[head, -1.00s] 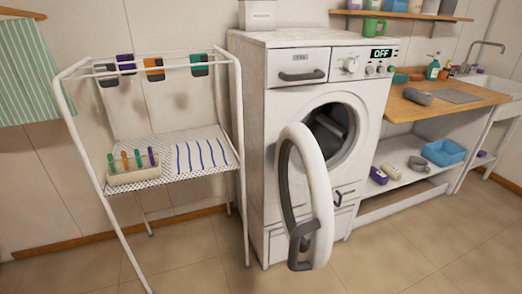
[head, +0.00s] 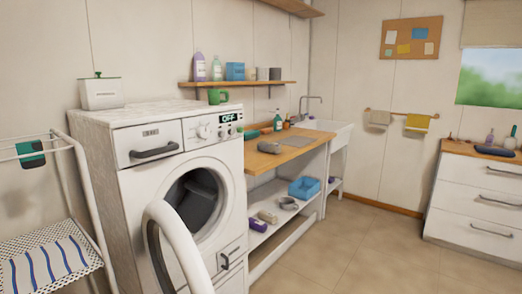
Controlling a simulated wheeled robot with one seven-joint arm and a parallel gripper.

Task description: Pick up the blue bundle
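I cannot tell for sure which thing is the blue bundle. A dark blue, flat, soft-looking thing (head: 494,151) lies on top of the white drawer unit at the far right. A blue open bin (head: 304,187) stands on the low shelf under the wooden counter, and what it holds is too small to tell. A blue box-like thing (head: 235,71) stands on the wall shelf. A white cloth with blue stripes (head: 45,270) lies on the drying rack at the lower left. My gripper is not in view.
The washing machine (head: 135,190) stands at left with its round door (head: 180,245) open toward me. The wooden counter (head: 262,161) and sink (head: 325,125) are beyond it. The white drawer unit (head: 470,190) is at right. The floor (head: 370,250) between is clear.

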